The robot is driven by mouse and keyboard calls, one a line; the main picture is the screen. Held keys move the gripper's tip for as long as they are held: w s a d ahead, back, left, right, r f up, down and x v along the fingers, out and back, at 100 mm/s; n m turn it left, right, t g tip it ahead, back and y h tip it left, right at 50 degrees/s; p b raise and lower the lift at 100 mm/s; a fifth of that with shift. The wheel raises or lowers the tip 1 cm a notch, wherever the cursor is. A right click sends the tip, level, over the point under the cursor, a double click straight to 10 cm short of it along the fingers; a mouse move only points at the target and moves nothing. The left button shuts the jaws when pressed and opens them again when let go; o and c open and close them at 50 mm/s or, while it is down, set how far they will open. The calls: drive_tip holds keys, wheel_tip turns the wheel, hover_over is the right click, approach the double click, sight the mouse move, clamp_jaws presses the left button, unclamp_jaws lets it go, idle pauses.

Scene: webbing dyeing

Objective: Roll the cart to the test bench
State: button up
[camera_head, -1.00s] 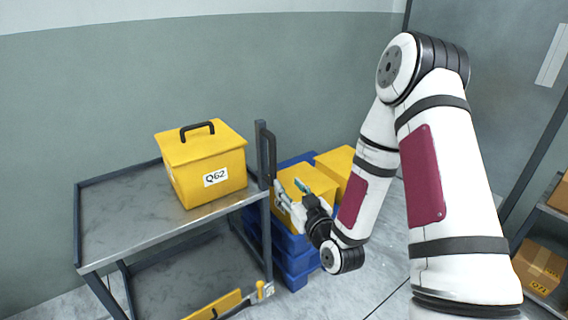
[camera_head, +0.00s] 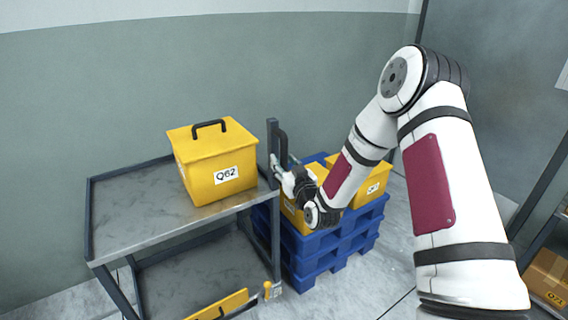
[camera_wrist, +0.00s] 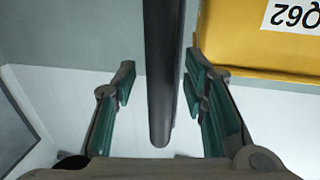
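The cart (camera_head: 120,222) is a grey metal trolley with two shelves at the left of the head view. A dark upright handle (camera_head: 283,148) stands at its right end. My gripper (camera_head: 284,170) is at this handle. In the wrist view the handle bar (camera_wrist: 162,75) runs between the two green-padded fingers of my gripper (camera_wrist: 162,95), with a gap on each side. The fingers are open. The test bench cannot be made out in these frames.
A yellow box marked Q62 (camera_head: 215,165) sits on the cart's top shelf; it also shows in the wrist view (camera_wrist: 260,45). Blue pallets (camera_head: 330,250) with yellow boxes (camera_head: 372,182) stand right of the cart. A rack with a cardboard box (camera_head: 548,275) is at far right. A wall closes the back.

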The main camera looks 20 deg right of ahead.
drive_tip(key=shift+w, duration=0.25)
clamp_jaws()
drive_tip(key=shift+a, duration=0.2)
